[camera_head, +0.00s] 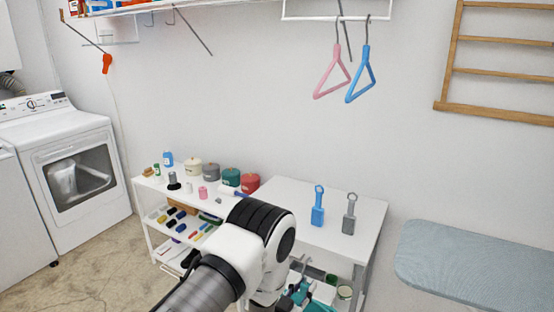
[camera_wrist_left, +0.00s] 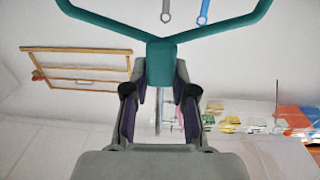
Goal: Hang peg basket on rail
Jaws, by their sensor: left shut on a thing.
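My left gripper (camera_wrist_left: 161,72) is shut on a teal piece with two arms that spread apart, the peg basket (camera_wrist_left: 163,52). Only part of the basket shows in the left wrist view. In the head view, teal parts (camera_head: 299,293) show low beside my left wrist, in front of the white table, and my forearm hides much of that area. The white rail (camera_head: 310,18) is on the wall at the top, with a pink hanger (camera_head: 330,75) and a blue hanger (camera_head: 361,75) hanging from it. My right gripper is out of view.
A white table (camera_head: 290,190) bears a blue tool (camera_head: 318,210) and a grey tool (camera_head: 349,215). A shelf unit (camera_head: 150,205) with jars stands left of it. An ironing board (camera_head: 465,265) is at right. A wooden rack (camera_head: 490,108) hangs above it. The wall below the hangers is clear.

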